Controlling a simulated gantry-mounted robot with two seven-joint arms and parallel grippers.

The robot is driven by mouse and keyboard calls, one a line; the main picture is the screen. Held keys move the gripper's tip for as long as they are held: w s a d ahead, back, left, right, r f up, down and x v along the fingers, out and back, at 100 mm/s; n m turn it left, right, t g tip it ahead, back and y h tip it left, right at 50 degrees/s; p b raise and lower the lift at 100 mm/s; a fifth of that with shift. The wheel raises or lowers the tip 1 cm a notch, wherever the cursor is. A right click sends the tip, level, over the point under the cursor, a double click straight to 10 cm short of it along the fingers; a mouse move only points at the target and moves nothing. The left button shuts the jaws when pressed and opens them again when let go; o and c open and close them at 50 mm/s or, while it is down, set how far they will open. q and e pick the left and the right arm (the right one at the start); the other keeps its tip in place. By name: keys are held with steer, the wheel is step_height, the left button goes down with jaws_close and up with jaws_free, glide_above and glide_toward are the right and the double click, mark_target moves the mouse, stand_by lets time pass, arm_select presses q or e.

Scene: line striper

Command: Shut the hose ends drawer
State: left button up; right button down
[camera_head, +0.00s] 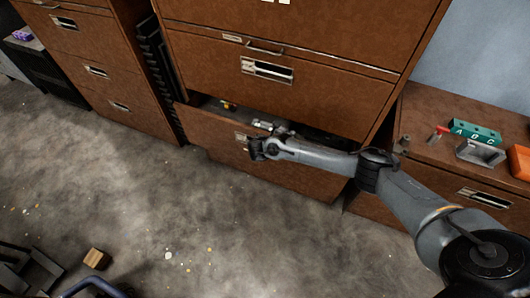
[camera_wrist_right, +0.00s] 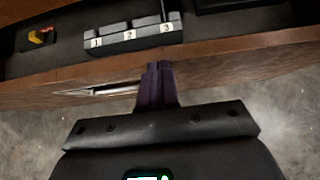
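The hose ends drawer seems to be the brown lower drawer (camera_head: 225,145) of the middle cabinet, which stands partly open. No label naming it is readable. Its front panel shows in the right wrist view (camera_wrist_right: 235,66), with the handle slot (camera_wrist_right: 108,89) left of my fingers. My right gripper (camera_head: 262,148) is at the drawer front, near its handle. In the right wrist view its dark fingers (camera_wrist_right: 160,82) are together with nothing seen between them, at the front panel; I cannot tell if they touch it. My left gripper is not in view.
Inside the drawer are a grey block marked 1, 2, 3 (camera_wrist_right: 130,39) and a yellow-red item (camera_wrist_right: 40,37). A low cabinet (camera_head: 430,130) at right bears a green A-B-C block (camera_head: 475,133). A wooden block (camera_head: 97,259) lies on the floor; the floor before the drawer is clear.

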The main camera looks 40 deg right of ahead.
steer(key=shift+w+d+f+b, duration=0.1)
steer(key=shift+w+d+b, duration=0.3)
steer(key=shift+d, duration=0.65)
steer(key=shift+w+d+r+b, duration=0.1)
steer(key=shift+w+d+b, duration=0.35)
steer(key=shift+d, duration=0.6)
steer(key=shift+w+d+f+b, duration=0.1)
steer(key=shift+w+d+b, duration=0.15)
steer(key=shift+w+d, duration=0.55)
steer(key=shift+s+d, duration=0.15)
steer(key=shift+s, duration=0.1)
